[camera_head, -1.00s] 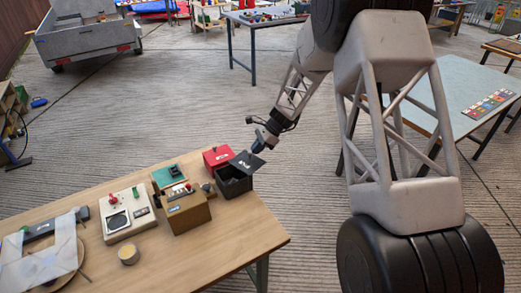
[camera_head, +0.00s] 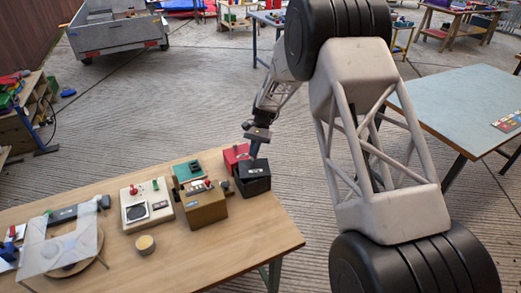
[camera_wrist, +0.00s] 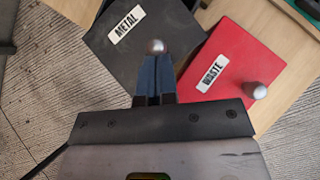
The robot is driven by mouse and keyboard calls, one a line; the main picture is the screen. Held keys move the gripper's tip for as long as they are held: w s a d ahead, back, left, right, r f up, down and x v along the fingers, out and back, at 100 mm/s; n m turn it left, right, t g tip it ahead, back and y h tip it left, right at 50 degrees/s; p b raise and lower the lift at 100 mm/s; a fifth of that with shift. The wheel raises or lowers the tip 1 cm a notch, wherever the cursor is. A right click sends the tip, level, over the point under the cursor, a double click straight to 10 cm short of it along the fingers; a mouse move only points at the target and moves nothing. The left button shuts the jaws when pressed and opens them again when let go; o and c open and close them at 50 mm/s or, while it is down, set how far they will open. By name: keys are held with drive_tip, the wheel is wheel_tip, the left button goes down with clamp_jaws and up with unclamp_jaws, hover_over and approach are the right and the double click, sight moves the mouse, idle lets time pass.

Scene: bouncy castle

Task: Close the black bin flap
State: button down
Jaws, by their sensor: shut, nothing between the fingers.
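The black bin (camera_head: 254,186) stands at the right end of the wooden table, with its flap (camera_head: 252,167) down over the top. In the wrist view the black flap (camera_wrist: 139,34), labelled METAL, looks flat and has a round silver knob (camera_wrist: 156,46). My gripper (camera_head: 254,150) is over the bins from the far side. In the wrist view my shut fingers (camera_wrist: 155,62) are empty and overlap the flap near the knob. I cannot tell whether they touch it.
A red bin (camera_head: 235,155), its lid marked WASTE (camera_wrist: 234,59) with a knob, stands beside the black one. A brown box (camera_head: 205,209), a green device (camera_head: 188,172) and a cream panel (camera_head: 146,205) are to the left. The table's front right (camera_head: 250,236) is clear.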

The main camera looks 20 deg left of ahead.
drive_tip(key=shift+s+a+n+h, duration=0.35)
drive_tip(key=shift+s+n+h, duration=0.3)
drive_tip(key=shift+n, duration=0.2)
drive_tip(key=shift+s+a+n+h, duration=0.35)
drive_tip(key=shift+s+n+h, duration=0.25)
drive_tip(key=shift+n, duration=0.25)
drive_tip(key=shift+w+a+r, duration=0.15)
drive_tip(key=shift+w+a, duration=0.05)
drive_tip(key=shift+w, duration=0.55)
drive_tip(key=shift+w+a+r, duration=0.15)
drive_tip(key=shift+w+a, duration=0.05)
drive_tip(key=shift+w, duration=0.85)
drive_tip(key=v, duration=1)
drive_tip(key=shift+d+r, duration=0.15)
